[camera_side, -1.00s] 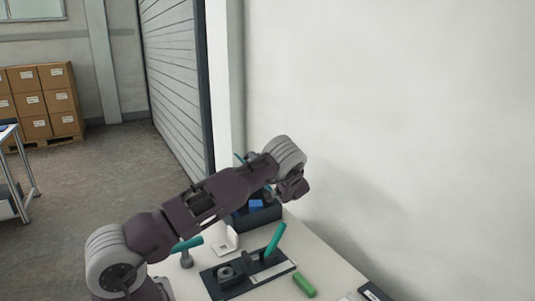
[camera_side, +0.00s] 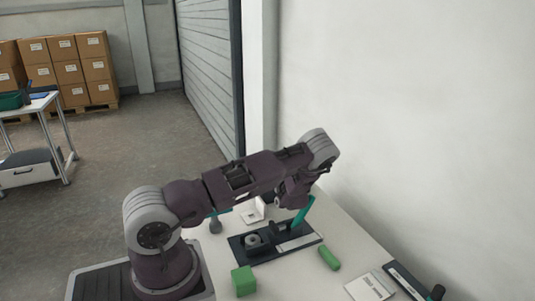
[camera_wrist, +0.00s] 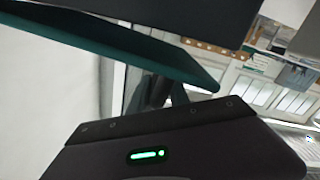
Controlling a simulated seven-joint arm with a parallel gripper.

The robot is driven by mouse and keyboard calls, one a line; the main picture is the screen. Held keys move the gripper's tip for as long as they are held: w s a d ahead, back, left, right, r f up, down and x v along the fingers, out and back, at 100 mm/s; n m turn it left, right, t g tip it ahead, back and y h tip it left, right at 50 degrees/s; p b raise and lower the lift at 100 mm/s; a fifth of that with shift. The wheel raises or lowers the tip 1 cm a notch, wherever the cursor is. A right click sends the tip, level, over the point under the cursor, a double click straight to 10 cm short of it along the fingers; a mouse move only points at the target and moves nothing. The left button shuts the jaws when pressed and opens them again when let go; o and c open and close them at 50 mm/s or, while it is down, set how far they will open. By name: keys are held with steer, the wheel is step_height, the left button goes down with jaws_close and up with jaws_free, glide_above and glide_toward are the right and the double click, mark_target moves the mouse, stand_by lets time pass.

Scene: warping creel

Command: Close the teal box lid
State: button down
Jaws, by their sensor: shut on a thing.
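My gripper (camera_side: 284,203) is low over the back of the bench in the side view, in front of the box. The arm and gripper hide nearly all of the dark box (camera_side: 268,198) there; only a small dark patch shows. In the wrist view a flat teal panel (camera_wrist: 150,50), apparently the box lid, slants across the picture close above the gripper body with its green light. My gripper is shut on this panel, though its fingertips are hardly visible. A dark panel lies above it. How far the lid is open cannot be told.
A dark fixture (camera_side: 250,249) with a tilted teal handle (camera_side: 303,213) is in front of the gripper. A white stand (camera_side: 255,211), a green cylinder (camera_side: 329,257), a green block (camera_side: 243,281) and a white card (camera_side: 370,286) are nearby. The wall (camera_side: 420,120) is close on the right.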

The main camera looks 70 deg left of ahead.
steer(key=shift+w+d+f, duration=0.1)
steer(key=shift+f, duration=0.8)
steer(key=c, duration=1.4)
jaws_free()
steer(key=d, duration=0.3)
steer(key=shift+d, duration=0.15)
steer(key=r, duration=0.7)
steer(key=shift+a, duration=0.2)
